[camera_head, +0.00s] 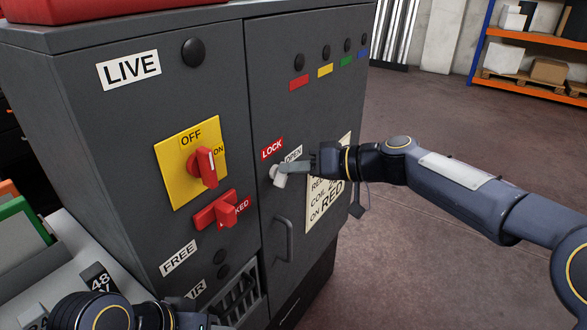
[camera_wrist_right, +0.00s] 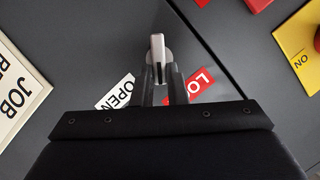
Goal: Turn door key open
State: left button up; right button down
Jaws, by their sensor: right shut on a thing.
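The door key (camera_head: 277,175) is a small light grey key on the right-hand door of the dark grey cabinet, below the red LOCK label (camera_head: 272,149) and beside the white OPEN label (camera_head: 293,154). My right gripper (camera_head: 287,168) reaches it from the right and is shut on it. In the right wrist view the key (camera_wrist_right: 157,49) stands between the two fingertips, its bow lined up with the fingers. The OPEN label (camera_wrist_right: 115,92) and LOCK label (camera_wrist_right: 199,83) are partly hidden behind the fingers. My left arm shows at the bottom left, but its fingertips cannot be made out.
The door handle (camera_head: 284,240) is below the key. On the left panel are a red rotary switch (camera_head: 204,168) on a yellow plate and a red lever (camera_head: 215,211). A paper sign (camera_head: 325,205) is behind my right wrist. Open floor (camera_head: 420,130) lies to the right.

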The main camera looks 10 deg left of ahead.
jog(key=shift+w+d+f+m+g+y, duration=0.15)
jog(key=shift+f+m+g+y, duration=0.25)
jog(key=shift+m, duration=0.8)
jog(key=shift+w+f+m+g+y, duration=0.15)
jog(key=shift+m+g+y, duration=0.35)
jog(key=shift+m, duration=0.7)
jog(key=shift+w+d+f+m+g+y, duration=0.2)
jog(key=shift+m+y, duration=0.4)
jog(key=shift+m, duration=0.6)
jog(key=shift+a, duration=0.15)
jog(key=c, duration=1.4)
grip_release()
jog(key=shift+c, duration=0.2)
jog(key=d, duration=0.7)
jog(key=shift+d, duration=0.4)
jog(key=shift+o, duration=0.4)
jog(key=shift+w+r, duration=0.1)
